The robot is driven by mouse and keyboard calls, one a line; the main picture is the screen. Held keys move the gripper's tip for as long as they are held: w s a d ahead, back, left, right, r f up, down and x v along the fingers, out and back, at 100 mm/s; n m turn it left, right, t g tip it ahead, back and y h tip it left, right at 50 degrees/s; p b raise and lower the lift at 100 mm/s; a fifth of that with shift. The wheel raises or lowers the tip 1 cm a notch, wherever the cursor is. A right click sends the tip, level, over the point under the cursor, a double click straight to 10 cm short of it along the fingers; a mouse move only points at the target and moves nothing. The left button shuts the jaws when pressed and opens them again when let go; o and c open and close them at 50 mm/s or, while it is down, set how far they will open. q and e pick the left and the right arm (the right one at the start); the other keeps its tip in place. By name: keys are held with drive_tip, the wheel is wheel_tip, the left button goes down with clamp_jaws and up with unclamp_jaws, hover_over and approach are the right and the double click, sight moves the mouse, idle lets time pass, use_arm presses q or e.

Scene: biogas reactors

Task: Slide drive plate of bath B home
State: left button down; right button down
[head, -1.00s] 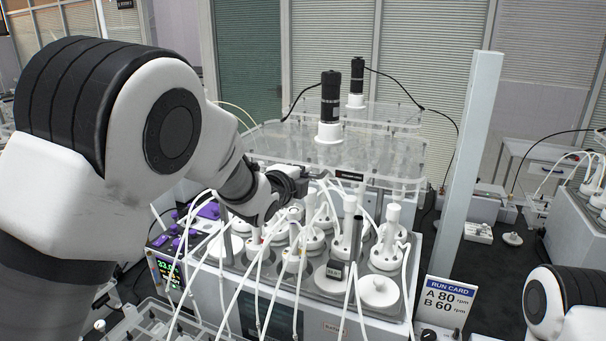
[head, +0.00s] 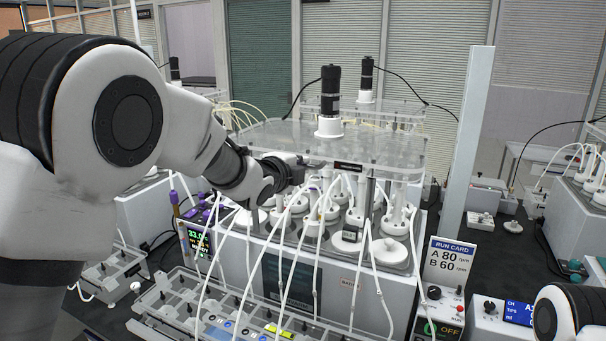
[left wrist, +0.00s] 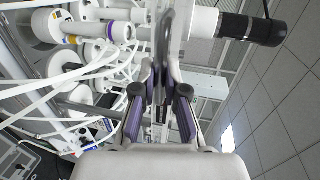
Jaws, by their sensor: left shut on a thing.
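The clear drive plate (head: 270,138) carries a black motor in a white collar (head: 330,105) and a dark label on its front edge. It stands above the front bath (head: 395,292), whose small label appears to read Bath B. My left gripper (head: 299,168) is at the plate's front edge, left of the label, shut on it. In the left wrist view the purple-padded fingers (left wrist: 162,88) close on the plate (left wrist: 165,40), seen edge-on, with the motor (left wrist: 250,28) to the right. White bottles (head: 399,210) with tubes stand below the plate's front. My right gripper is out of view.
A similar plate with a motor (head: 366,80) stands behind. White tubes hang across the bath front to a grey rack (head: 165,305). A pale post (head: 468,140) rises on the right, near the run card (head: 450,262) and control boxes (head: 438,318).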

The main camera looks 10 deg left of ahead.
use_arm(q)
drive_tip(key=shift+w+f, duration=0.1)
drive_tip(key=shift+f, duration=0.15)
drive_tip(key=c, duration=1.2)
unclamp_jaws()
drive_tip(key=shift+w+d, duration=0.1)
drive_tip(key=v, duration=1.2)
